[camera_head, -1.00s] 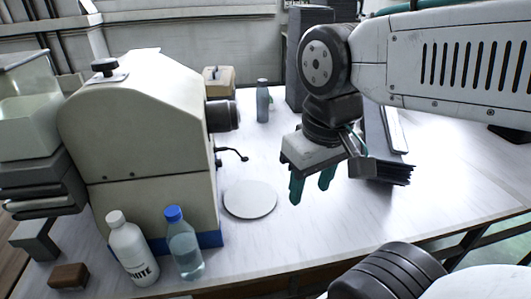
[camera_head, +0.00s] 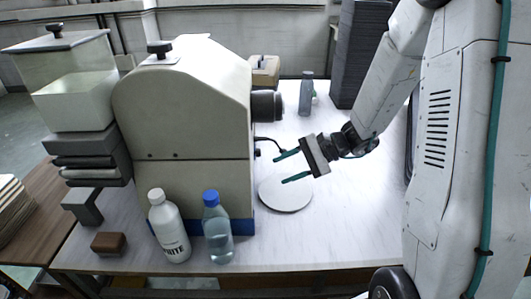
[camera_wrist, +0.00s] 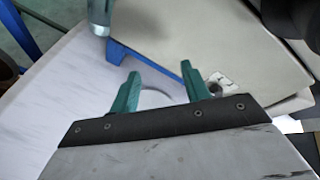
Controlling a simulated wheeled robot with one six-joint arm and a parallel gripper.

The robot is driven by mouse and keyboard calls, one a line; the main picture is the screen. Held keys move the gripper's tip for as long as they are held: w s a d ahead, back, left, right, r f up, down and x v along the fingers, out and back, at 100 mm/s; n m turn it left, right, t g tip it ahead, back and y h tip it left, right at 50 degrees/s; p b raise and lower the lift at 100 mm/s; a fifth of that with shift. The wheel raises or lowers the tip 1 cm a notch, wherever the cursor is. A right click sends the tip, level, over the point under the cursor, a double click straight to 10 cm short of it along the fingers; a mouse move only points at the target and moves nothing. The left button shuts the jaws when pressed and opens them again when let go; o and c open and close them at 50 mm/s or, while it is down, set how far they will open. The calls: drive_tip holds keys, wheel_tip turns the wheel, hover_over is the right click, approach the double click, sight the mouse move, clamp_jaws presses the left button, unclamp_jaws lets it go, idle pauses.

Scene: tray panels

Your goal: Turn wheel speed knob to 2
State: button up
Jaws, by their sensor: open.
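The beige machine (camera_head: 190,120) stands at the left of the table, and its right side faces my gripper (camera_head: 279,168). My gripper is open and empty, with teal fingers pointing left at that side, above the round disc (camera_head: 286,195). A small dark knob (camera_head: 257,153) shows on the machine's side, just left of the upper fingertip. In the wrist view my gripper (camera_wrist: 160,69) also shows open. A grey round knob (camera_wrist: 215,88) on a white label sits just right of the right finger, partly hidden; its marks are unreadable.
A white bottle (camera_head: 169,228) and a clear blue-capped bottle (camera_head: 217,228) stand before the machine. A dark cylinder (camera_head: 267,105) juts from its side above my gripper. A grey bottle (camera_head: 306,94) stands behind. The table's front right is clear.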

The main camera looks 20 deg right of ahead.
sight(257, 152)
drive_tip(key=w+d+f+m+t, duration=0.2)
drive_tip(key=w+d+m+t, duration=0.3)
drive_tip(key=w, duration=0.4)
drive_tip(key=w+a+f+n+t, duration=0.1)
drive_tip(key=w+a+f, duration=0.1)
drive_tip(key=w+a, duration=0.2)
drive_tip(key=shift+w+a+h, duration=0.3)
drive_tip(key=shift+a+h, duration=0.1)
drive_tip(key=shift+a, duration=0.75)
drive_tip(key=c, duration=1)
